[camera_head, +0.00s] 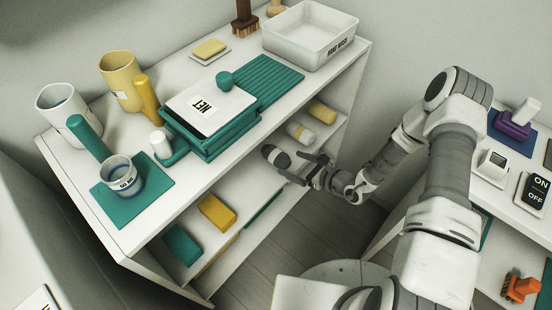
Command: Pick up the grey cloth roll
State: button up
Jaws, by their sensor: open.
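The grey cloth roll (275,156), dark with a pale band, lies at the front end of a row of rolls on the upper inner shelf of the white unit. My gripper (296,166) is open, and its dark fingers point left at the roll. The fingertips are very close to the roll's right end. I cannot tell whether they touch it or reach around it. Part of the roll's near end is hard to make out beside the fingers.
A white roll with a yellow end (300,132) and a yellow roll (322,111) lie behind on the same shelf. The unit's top (225,150) overhangs them. Yellow (217,212) and teal (182,245) blocks sit lower left. Open floor (300,228) lies below my gripper.

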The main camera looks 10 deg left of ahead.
aim_at(279, 158)
jog(key=shift+x, duration=1.25)
jog(key=b+x, duration=0.1)
jog(key=x, duration=0.1)
jog(key=b+x, duration=0.1)
jog(key=x, duration=0.2)
jog(key=shift+w+d+f, duration=0.15)
jog(key=shift+w+f, duration=0.05)
jog(key=shift+f, duration=0.05)
jog(key=shift+r, duration=0.1)
jog(key=c, duration=1.4)
